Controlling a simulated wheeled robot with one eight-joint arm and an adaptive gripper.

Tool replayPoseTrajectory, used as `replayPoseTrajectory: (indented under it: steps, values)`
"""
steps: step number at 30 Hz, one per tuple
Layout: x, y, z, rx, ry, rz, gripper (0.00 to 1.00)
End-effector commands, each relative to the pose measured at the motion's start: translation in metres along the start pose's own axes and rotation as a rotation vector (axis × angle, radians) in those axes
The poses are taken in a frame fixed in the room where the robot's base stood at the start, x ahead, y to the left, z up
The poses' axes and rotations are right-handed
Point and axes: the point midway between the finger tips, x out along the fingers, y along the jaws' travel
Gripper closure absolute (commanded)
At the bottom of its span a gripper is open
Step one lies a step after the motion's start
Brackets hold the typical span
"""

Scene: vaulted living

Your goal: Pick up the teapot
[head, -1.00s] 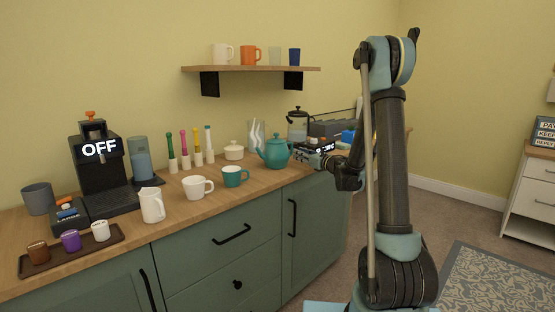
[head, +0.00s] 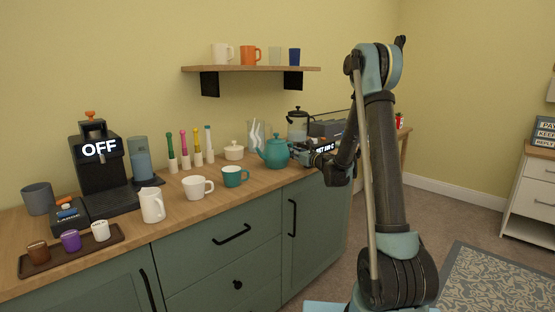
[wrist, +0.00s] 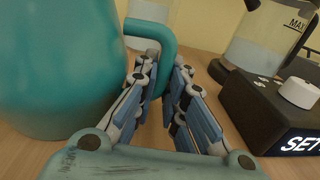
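The teal teapot (head: 275,152) stands upright on the wooden counter, right of the teal mug. In the wrist view its body (wrist: 60,70) fills the left side, and its curved handle (wrist: 166,42) reaches down between my fingers. My gripper (wrist: 162,82) is open around the handle, with one finger on each side. The left finger is very close to the handle; I cannot tell whether it touches. In the head view my gripper is mostly hidden at the teapot's right side.
A black device with a lit display and white knob (wrist: 298,92) stands close right of my gripper. A glass press (head: 298,124) is behind. A teal mug (head: 235,176) and a white mug (head: 197,187) stand left of the teapot. A shelf (head: 250,69) hangs above.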

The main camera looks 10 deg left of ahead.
Motion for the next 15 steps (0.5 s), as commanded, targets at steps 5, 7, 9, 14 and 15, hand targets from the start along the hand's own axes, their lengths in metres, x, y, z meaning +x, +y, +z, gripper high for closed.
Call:
replayPoseTrajectory:
  steps: [5, 7, 9, 14, 15]
  values:
    - [-0.0002, 0.0000, 0.0000, 0.000, 0.000, 0.000, 1.00]
    - [-0.0002, 0.0000, 0.0000, 0.000, 0.000, 0.000, 1.00]
    - [-0.0003, 0.0001, 0.0007, 0.002, -0.001, 0.000, 1.00]
    - [-0.0003, 0.0001, 0.0008, 0.002, -0.001, 0.000, 1.00]
    - [-0.0003, 0.0001, 0.0015, 0.002, -0.001, 0.000, 1.00]
